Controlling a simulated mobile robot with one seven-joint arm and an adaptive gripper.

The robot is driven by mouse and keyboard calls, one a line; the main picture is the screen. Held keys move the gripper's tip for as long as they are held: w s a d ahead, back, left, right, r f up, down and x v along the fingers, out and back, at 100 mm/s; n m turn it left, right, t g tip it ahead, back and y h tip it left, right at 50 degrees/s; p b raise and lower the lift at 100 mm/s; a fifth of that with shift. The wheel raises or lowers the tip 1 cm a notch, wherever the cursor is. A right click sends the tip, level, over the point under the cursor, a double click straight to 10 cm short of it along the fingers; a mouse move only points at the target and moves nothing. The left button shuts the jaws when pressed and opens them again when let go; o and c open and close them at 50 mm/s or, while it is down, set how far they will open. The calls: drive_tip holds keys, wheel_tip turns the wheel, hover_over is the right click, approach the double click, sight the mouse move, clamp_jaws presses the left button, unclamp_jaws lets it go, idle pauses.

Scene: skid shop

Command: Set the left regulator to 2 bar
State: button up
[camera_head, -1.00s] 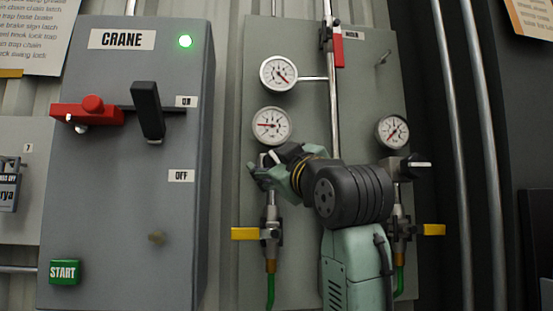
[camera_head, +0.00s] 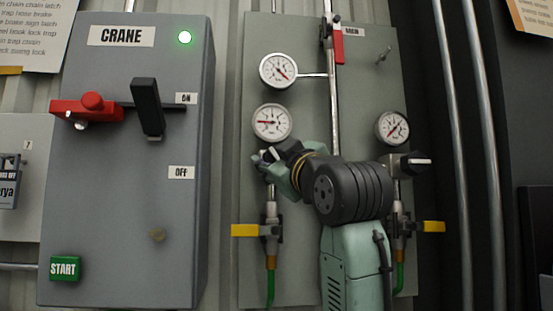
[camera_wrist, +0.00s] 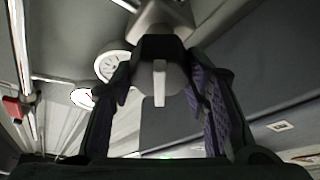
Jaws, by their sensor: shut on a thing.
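The left regulator's dark knob (camera_wrist: 160,68) with a white pointer bar sits between my finger pads in the wrist view. My gripper (camera_head: 268,164) is shut on this knob, reaching it from the right; fingers and wrist hide most of the regulator in the head view. The wrist view shows my gripper (camera_wrist: 165,92) with one pad on each side of the knob. The left gauge (camera_head: 271,122), just above, has its red needle pointing left; its numbers are too small to read. The right regulator knob (camera_head: 418,162) is apart from my gripper.
The right gauge (camera_head: 392,128) and an upper gauge (camera_head: 278,71) are on the same panel. Yellow valve handles (camera_head: 245,230) (camera_head: 433,227) stick out below the regulators. A red handle (camera_head: 338,46) is at the top. The CRANE box (camera_head: 130,200) stands out at the left.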

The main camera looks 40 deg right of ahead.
drive_tip(key=shift+m, duration=0.4)
drive_tip(key=m+h+b, duration=0.1)
drive_tip(key=m+h, duration=0.1)
drive_tip(key=m, duration=0.2)
drive_tip(key=shift+a, duration=0.1)
drive_tip(key=shift+r+m+g+h+b, duration=0.15)
drive_tip(key=shift+m+g+h, duration=0.2)
drive_tip(key=shift+m+h, duration=0.65)
drive_tip(key=shift+f+m+g+h+b, duration=0.15)
drive_tip(key=shift+m+g+h, duration=0.25)
drive_tip(key=shift+m, duration=1.2)
drive_tip(key=shift+r+m+g+h+b, duration=0.1)
drive_tip(key=shift+m+g+h+b, duration=0.2)
drive_tip(key=shift+m+h, duration=0.7)
drive_tip(key=shift+s+m+y, duration=0.1)
drive_tip(key=shift+m+y, duration=0.2)
drive_tip(key=shift+m, duration=0.2)
drive_tip(key=o, duration=1.1)
drive_tip(key=v, duration=1.2)
